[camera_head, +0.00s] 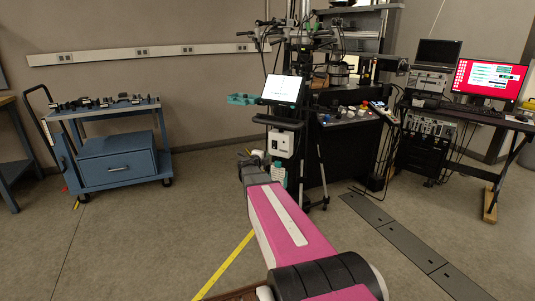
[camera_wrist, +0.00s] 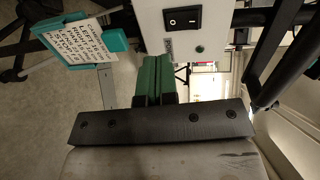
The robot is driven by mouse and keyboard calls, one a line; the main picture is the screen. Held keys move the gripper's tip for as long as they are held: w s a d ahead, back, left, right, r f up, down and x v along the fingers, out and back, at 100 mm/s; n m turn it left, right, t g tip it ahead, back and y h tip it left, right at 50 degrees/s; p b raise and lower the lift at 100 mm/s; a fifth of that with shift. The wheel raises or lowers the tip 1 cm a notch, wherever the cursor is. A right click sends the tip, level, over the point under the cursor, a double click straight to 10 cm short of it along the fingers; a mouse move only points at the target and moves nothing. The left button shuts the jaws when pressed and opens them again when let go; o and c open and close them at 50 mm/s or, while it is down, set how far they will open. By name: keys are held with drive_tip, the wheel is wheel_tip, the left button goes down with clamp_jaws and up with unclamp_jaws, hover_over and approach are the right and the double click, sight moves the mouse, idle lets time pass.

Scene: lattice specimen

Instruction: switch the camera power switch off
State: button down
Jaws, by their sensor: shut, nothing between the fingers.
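In the wrist view a black rocker switch (camera_wrist: 182,20) with two white marks sits on the face of a white box (camera_wrist: 150,28). I cannot tell which side of the rocker is pressed in. My gripper (camera_wrist: 158,60) has green fingers, shut together and empty. In that picture the fingertips lie just below the switch and appear apart from it. In the head view the white box (camera_head: 281,143) hangs on the stand below a tablet, beyond the end of my pink arm. The switch is too small to make out there.
A teal-framed sign (camera_wrist: 82,40) is left of the box, and dark stand tubes (camera_wrist: 275,50) are at right. In the head view a tablet (camera_head: 282,89) is above the box. A blue cart (camera_head: 115,150) stands left and a desk with a red-screened monitor (camera_head: 488,80) right.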

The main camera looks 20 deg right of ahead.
drive_tip(key=v, duration=0.6)
drive_tip(key=shift+s+a+f, duration=0.25)
drive_tip(key=shift+f, duration=0.5)
